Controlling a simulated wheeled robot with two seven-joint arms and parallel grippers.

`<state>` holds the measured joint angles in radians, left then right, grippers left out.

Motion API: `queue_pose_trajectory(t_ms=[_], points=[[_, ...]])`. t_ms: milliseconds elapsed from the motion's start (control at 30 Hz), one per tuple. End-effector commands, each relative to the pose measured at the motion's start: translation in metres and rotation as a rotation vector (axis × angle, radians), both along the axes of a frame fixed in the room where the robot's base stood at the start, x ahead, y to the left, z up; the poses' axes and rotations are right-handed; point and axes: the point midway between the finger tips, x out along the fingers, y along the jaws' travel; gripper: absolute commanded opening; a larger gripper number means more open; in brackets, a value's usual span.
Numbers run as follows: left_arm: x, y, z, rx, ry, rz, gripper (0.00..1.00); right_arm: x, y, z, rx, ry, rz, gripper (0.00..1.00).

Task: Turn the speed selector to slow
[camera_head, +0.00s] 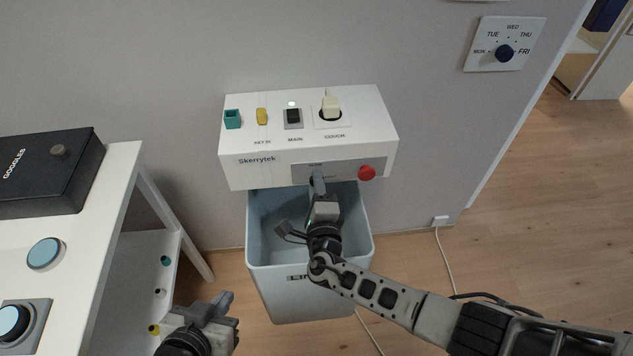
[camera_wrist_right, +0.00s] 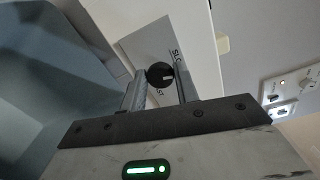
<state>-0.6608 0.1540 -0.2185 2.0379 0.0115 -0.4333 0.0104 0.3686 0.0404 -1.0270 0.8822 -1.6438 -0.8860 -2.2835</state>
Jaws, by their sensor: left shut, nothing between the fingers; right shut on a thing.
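The speed selector (camera_wrist_right: 158,72) is a round black knob with a small light mark, on a grey panel (camera_wrist_right: 140,45) on the front of the white control box (camera_head: 265,172). In the wrist view, partly covered "SLOW" and "FAST" lettering shows beside the knob. My right gripper (camera_head: 318,184) is at the panel, with its two fingers (camera_wrist_right: 161,82) on either side of the knob, shut on it. In the head view the gripper hides the knob. My left gripper (camera_head: 222,304) is shut and empty, low beside the white table.
A red button (camera_head: 367,173) sits right of the selector. A blue-grey bin (camera_head: 262,278) stands below the box. The box top carries a black main switch (camera_head: 293,115) and a plug (camera_head: 331,102). The white table (camera_head: 105,215) is at left; a day dial (camera_head: 504,53) is on the wall.

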Motion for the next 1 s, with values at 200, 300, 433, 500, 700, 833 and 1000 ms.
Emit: queue_pose_trajectory(t_ms=[200, 300, 433, 500, 700, 833, 1000], points=[[0.0019, 0.0018, 0.006, 0.002, -0.007, 0.004, 0.0, 0.0008, -0.0003, 0.0014, -0.127, -0.005, -0.001, 0.08], [0.0018, 0.0021, 0.0052, 0.003, -0.003, 0.006, 0.0, 0.0008, -0.0002, 0.0009, -0.165, -0.006, -0.001, 0.08], [0.0013, 0.0013, 0.0046, -0.001, 0.002, 0.013, 0.0, 0.0007, -0.0001, 0.0005, -0.196, -0.008, -0.001, 0.08], [0.0015, 0.0008, 0.005, -0.003, 0.001, 0.014, 0.0, 0.0007, -0.0002, 0.0002, -0.207, -0.008, -0.001, 0.08], [0.0016, 0.001, 0.0054, -0.003, 0.001, 0.015, 0.0, 0.0007, -0.0003, -0.0003, -0.219, -0.008, -0.001, 0.08], [0.0016, 0.0011, 0.0054, -0.003, 0.001, 0.015, 0.0, 0.0007, -0.0004, -0.0003, -0.219, -0.008, -0.001, 0.08], [0.0012, 0.0014, 0.0055, -0.003, 0.001, 0.015, 0.0, 0.0007, -0.0004, -0.0003, -0.218, -0.008, -0.001, 0.39]])
